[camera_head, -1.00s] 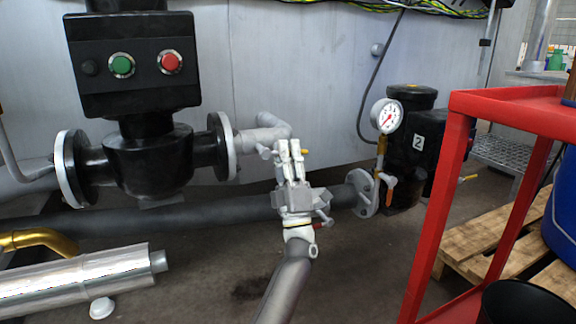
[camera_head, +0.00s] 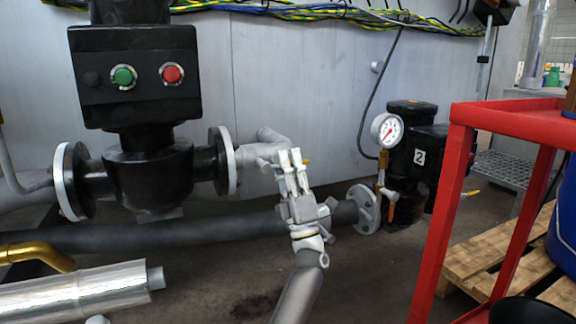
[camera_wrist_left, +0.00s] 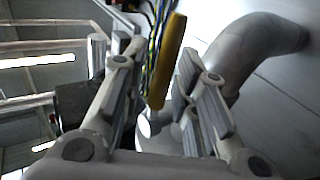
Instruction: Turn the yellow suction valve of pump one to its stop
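The yellow valve handle (camera_wrist_left: 167,60) stands on a grey pipe fitting and shows large in the left wrist view, between the two fingers of my left gripper (camera_wrist_left: 150,65). The fingers are open, with gaps on both sides of the handle. In the head view only a small yellow bit of the handle (camera_head: 306,161) shows, beside the fingertips of my left gripper (camera_head: 290,158); the fingers hide the rest. The black pump (camera_head: 150,170) with a green and a red button stands to the left, its pipe running to the valve. My right gripper is out of view.
A second black pump (camera_head: 410,165) marked 2, with a pressure gauge (camera_head: 387,130), stands to the right. A red frame table (camera_head: 505,115) is at the near right. A dark pipe (camera_head: 170,235) runs low behind my left arm. A grey wall (camera_head: 290,80) is behind.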

